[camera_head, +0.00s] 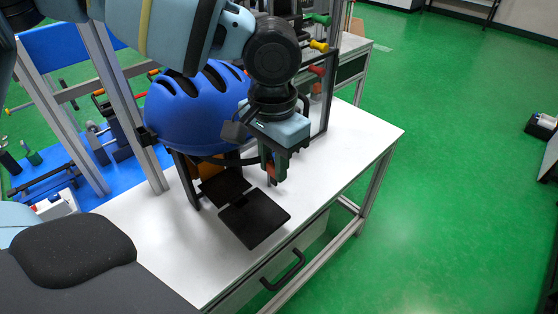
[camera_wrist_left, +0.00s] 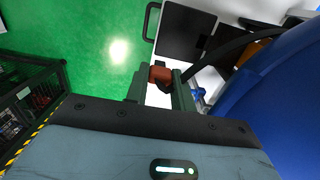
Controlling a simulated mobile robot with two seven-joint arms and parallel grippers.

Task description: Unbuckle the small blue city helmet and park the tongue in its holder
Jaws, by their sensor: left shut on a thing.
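The blue helmet (camera_head: 190,110) sits in the tower frame over the white table; its rounded side also shows in the wrist view (camera_wrist_left: 280,95). A dark strap (camera_wrist_left: 245,43) runs out from under it. My left gripper (camera_head: 272,175) points down beside the helmet, above the table. In the wrist view its fingers (camera_wrist_left: 160,85) are shut on a small red-brown piece (camera_wrist_left: 160,73), which looks like the buckle tongue. Whether the strap joins this piece is unclear. I cannot make out the tongue's holder. My right gripper is not in view.
Two black plates (camera_head: 254,219) lie on the white table (camera_head: 165,240) below the gripper. Aluminium posts (camera_head: 125,110) stand left of the helmet. A blue board with tools (camera_head: 85,155) is farther left. Green floor (camera_head: 460,160) is open to the right.

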